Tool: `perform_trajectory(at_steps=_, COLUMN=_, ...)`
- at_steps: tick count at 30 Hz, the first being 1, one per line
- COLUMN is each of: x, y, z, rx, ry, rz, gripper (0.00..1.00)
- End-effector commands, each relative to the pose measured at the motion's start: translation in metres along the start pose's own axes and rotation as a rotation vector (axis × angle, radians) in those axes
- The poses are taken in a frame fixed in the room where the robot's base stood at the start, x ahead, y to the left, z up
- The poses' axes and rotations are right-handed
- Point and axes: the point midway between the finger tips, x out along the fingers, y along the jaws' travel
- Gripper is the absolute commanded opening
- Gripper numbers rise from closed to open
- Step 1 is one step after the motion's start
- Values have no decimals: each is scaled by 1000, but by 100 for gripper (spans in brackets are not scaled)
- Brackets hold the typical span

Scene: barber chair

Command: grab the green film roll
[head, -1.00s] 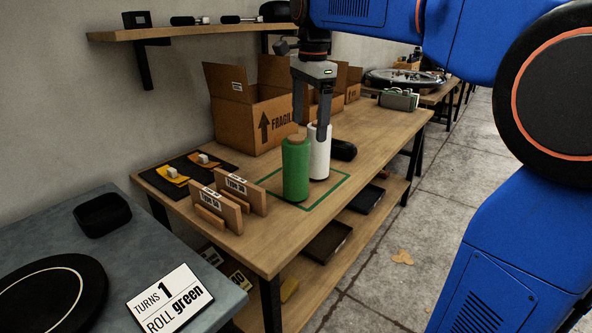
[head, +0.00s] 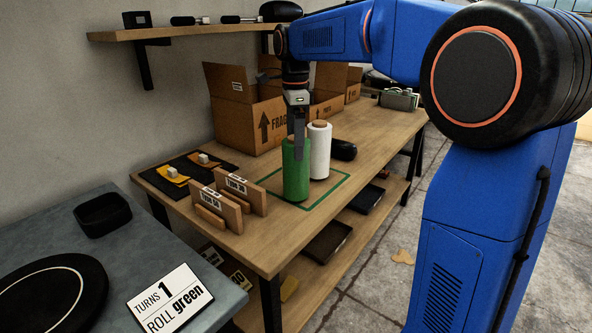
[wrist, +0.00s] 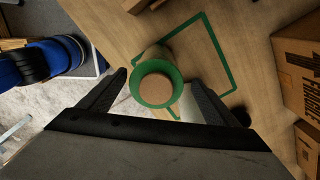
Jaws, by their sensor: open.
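The green film roll (head: 296,180) stands upright on the wooden table, inside a green taped outline. In the wrist view its round top (wrist: 154,84) shows between the two fingers. My gripper (head: 298,140) is open and points down at the top of the green roll. In the wrist view the fingers of my gripper (wrist: 162,84) lie on either side of the roll, with gaps, and hold nothing. In the head view the finger overlaps the roll's upper part, so I cannot tell how far down it reaches. A white film roll (head: 320,155) stands just behind right.
A card (head: 172,300) reads "TURNS 1 ROLL green". Wooden holders (head: 225,205) stand left of the rolls. A cardboard box (head: 240,115) marked FRAGILE is behind. A black cylindrical object (head: 343,150) lies right of the white roll. The table's front edge is bare.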

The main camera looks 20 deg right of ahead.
Motion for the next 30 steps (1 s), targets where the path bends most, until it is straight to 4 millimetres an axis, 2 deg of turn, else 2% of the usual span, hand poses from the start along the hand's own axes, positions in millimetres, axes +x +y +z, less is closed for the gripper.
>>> perform_trajectory(at_steps=3, x=17, y=0, z=0, rx=0, ry=0, rz=2, gripper=84)
perform_trajectory(at_steps=11, x=32, y=1, z=0, rx=0, ry=0, rz=1, gripper=84)
perform_trajectory(at_steps=21, x=74, y=5, z=-2, rx=0, ry=0, rz=1, gripper=84)
perform_trajectory(at_steps=30, x=79, y=5, z=-2, rx=-1, ry=0, rz=0, gripper=84)
